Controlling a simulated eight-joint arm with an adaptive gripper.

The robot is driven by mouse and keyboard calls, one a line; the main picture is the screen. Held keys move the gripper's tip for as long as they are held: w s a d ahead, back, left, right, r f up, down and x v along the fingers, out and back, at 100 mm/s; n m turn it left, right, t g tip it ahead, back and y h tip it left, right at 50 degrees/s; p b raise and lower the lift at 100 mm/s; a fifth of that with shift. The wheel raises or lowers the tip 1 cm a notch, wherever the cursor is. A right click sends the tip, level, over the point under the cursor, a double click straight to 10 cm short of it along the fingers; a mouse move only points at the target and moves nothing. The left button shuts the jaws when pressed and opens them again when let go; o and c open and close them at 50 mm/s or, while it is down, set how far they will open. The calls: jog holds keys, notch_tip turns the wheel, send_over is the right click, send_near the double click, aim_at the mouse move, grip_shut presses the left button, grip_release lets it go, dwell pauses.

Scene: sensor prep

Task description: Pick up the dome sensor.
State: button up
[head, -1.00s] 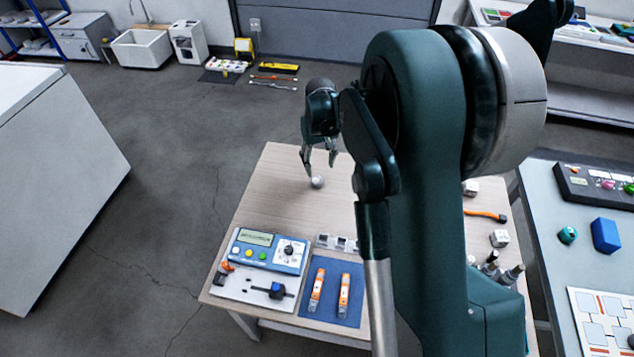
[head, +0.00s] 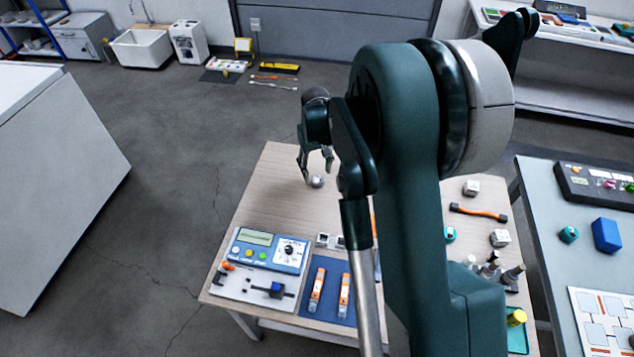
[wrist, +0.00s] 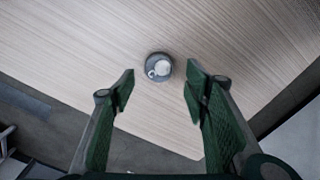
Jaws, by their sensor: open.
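The dome sensor (head: 317,181) is a small round grey-white piece on the far part of the wooden table (head: 262,200). In the wrist view the dome sensor (wrist: 158,67) shows a pale top on a darker round base. It lies just beyond the fingertips, centred in the gap between them. My gripper (head: 315,168) is open and empty, close to the sensor in the head view. In the wrist view my gripper (wrist: 160,80) has its two green fingers wide apart, one on each side of the sensor's line. Whether either finger touches it I cannot tell.
A blue meter panel (head: 268,250) and a blue mat (head: 330,290) with two orange-and-white pieces lie at the near left. An orange-and-black tool (head: 478,212) and small white cubes sit at the right. The table around the sensor is clear.

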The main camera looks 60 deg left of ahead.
aim_at(317, 177)
jog(key=shift+d+f+b, duration=0.1)
jog(key=shift+f+b, duration=0.3)
jog(key=shift+f, duration=2.15)
jog(key=c, duration=1)
